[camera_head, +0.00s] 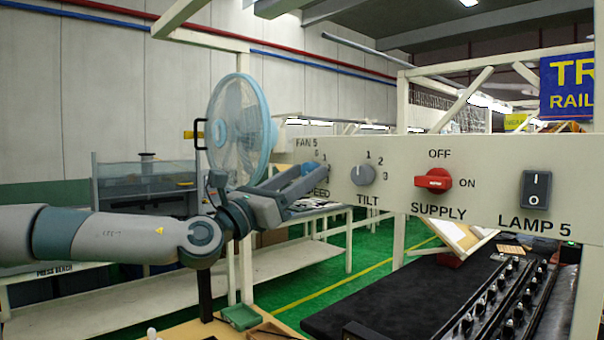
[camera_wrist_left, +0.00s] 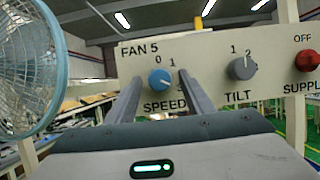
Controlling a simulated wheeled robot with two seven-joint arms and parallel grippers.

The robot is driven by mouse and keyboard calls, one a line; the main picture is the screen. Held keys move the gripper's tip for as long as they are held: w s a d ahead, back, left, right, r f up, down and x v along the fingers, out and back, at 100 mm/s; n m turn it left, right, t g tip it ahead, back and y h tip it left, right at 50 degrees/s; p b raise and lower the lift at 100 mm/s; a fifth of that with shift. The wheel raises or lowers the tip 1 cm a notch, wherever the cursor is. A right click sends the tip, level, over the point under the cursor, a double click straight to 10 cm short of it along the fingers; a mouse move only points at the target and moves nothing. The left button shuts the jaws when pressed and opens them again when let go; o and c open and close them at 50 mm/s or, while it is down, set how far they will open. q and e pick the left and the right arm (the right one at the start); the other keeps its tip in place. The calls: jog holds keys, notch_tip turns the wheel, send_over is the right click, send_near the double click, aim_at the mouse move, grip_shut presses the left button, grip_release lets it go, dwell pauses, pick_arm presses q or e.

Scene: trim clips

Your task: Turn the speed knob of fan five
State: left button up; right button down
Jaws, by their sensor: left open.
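The speed knob of fan five (camera_wrist_left: 160,79) is a round blue knob on the cream panel (camera_wrist_left: 212,60), above the word SPEED. In the left wrist view it shows between the two fingers of my left gripper (camera_head: 314,178), which is open. One finger is on each side of the knob; I cannot tell whether either touches it. In the head view the fingers reach the panel and mostly hide the knob. The 0 and 1 marks show above it; its pointer setting is not clear. My right gripper is not in view.
Right of the speed knob are a grey TILT knob (camera_head: 363,174), a red SUPPLY switch (camera_head: 434,181) and a black LAMP 5 rocker (camera_head: 536,190). A pale blue fan (camera_head: 240,125) stands close behind my left gripper. A white bench (camera_head: 150,308) lies below.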

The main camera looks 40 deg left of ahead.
pick_arm(q)
jog(key=shift+c, duration=0.6)
jog(key=c, duration=0.9)
jog(key=shift+n, duration=0.4)
jog(key=shift+d+r+n+g+y+p, duration=0.2)
jog(key=shift+n+y, duration=0.75)
jog(key=shift+n, duration=0.8)
jog(key=shift+f+n+g+y+p, duration=0.15)
jog(key=shift+n+g+y, duration=0.2)
jog(key=shift+n+y, duration=1.05)
jog(key=shift+d+r+n+g+y+p, duration=0.2)
jog(key=shift+n+y, duration=0.35)
jog(key=shift+n, duration=1.6)
jog(key=shift+a+f, duration=0.1)
jog(key=shift+f, duration=0.05)
